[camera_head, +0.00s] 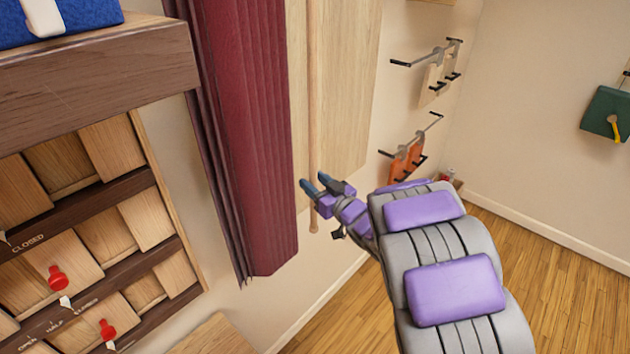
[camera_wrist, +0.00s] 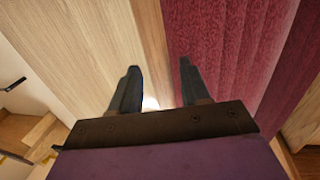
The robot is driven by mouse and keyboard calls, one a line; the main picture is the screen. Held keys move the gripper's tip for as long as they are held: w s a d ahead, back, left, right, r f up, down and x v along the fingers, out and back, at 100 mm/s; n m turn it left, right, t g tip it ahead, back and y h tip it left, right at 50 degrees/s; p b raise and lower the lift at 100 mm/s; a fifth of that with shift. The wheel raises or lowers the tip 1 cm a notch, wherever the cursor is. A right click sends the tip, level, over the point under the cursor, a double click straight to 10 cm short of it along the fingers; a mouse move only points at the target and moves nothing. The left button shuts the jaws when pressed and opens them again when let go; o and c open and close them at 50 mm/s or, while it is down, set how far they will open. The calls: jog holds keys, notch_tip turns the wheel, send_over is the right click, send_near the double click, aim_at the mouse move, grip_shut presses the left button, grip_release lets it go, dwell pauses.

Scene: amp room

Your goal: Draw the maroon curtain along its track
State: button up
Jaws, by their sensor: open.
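The maroon curtain (camera_head: 251,130) hangs in bunched vertical folds at the left-centre of the head view. Its track is not in view. A wooden rod (camera_head: 314,90) hangs upright just right of the curtain, in front of a pale wood panel. My gripper (camera_head: 324,184) is open, near the rod's lower end and right of the curtain's edge. In the wrist view my gripper (camera_wrist: 158,85) has its two fingers apart, with the curtain (camera_wrist: 225,50) beyond the right finger and the rod (camera_wrist: 151,45) showing beyond the gap. I cannot tell whether a finger touches the rod.
A dark wooden shelf (camera_head: 95,75) with a blue item on it juts out at the left, above a slatted panel with red knobs (camera_head: 58,278). Wall hooks hold an orange piece (camera_head: 405,160) at the right. A green item (camera_head: 606,113) hangs far right. Floor (camera_head: 560,290) is clear there.

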jog(key=shift+w+a, duration=0.35)
jog(key=shift+a, duration=0.05)
jog(key=shift+d+r, duration=0.1)
jog(key=shift+d, duration=0.35)
jog(key=shift+c, duration=1.3)
jog(key=shift+s+a, duration=0.1)
jog(key=shift+a, duration=0.15)
grip_shut()
